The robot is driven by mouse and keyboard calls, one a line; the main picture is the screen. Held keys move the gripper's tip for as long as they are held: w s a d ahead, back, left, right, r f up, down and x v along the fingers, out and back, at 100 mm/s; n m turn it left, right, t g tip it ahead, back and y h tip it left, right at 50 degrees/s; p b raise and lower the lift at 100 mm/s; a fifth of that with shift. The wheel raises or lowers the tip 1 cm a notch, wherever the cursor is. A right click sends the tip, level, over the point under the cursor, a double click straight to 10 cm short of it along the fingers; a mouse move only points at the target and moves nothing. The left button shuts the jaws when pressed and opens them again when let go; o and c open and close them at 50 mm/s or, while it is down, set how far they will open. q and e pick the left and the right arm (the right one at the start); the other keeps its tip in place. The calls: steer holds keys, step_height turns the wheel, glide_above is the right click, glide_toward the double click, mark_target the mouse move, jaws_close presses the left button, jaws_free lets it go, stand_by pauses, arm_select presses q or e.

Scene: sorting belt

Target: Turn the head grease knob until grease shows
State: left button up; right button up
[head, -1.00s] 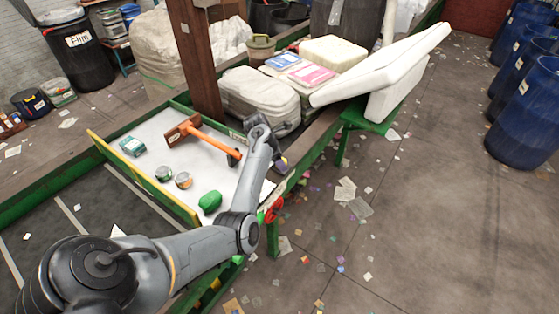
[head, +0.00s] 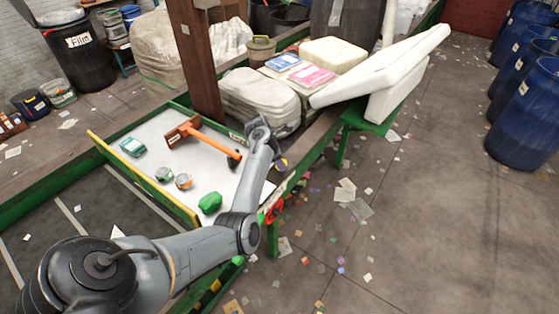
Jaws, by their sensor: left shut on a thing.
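My left arm comes in from the lower left, and its forearm reaches over the near edge of the white sorting table (head: 165,163). My left gripper (head: 280,161) points down at the outer side of the green frame, partly hidden behind my wrist. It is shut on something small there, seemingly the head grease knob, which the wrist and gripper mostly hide. A small yellow and dark purple patch shows at the gripper's end. I cannot make out any grease. My right gripper is not in view.
An orange-handled tool (head: 207,139), a teal box (head: 132,147), two cans and a green lump (head: 210,202) lie on the table. A red handwheel (head: 274,210) sits below my gripper. White foam slabs (head: 385,65) overhang the belt. The floor right is mostly open.

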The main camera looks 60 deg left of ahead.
arm_select(q)
steer(key=shift+r+m+h+p, duration=0.2)
steer(key=shift+m+h+p, duration=0.4)
steer(key=shift+m+p, duration=0.8)
steer(key=m+p, duration=0.1)
steer(key=m, duration=0.1)
steer(key=shift+a+f+m+g+h, duration=0.1)
steer(key=shift+a+m+g+h, duration=0.05)
steer(key=shift+m+g+h, duration=0.2)
steer(key=shift+w+f+m+g+h, duration=0.1)
steer(key=shift+m+g+h, duration=0.3)
steer(key=shift+m, duration=0.65)
steer(key=shift+m+g+b, duration=0.35)
steer(key=shift+m, duration=0.55)
steer(key=o, duration=1)
steer(key=shift+o, duration=0.2)
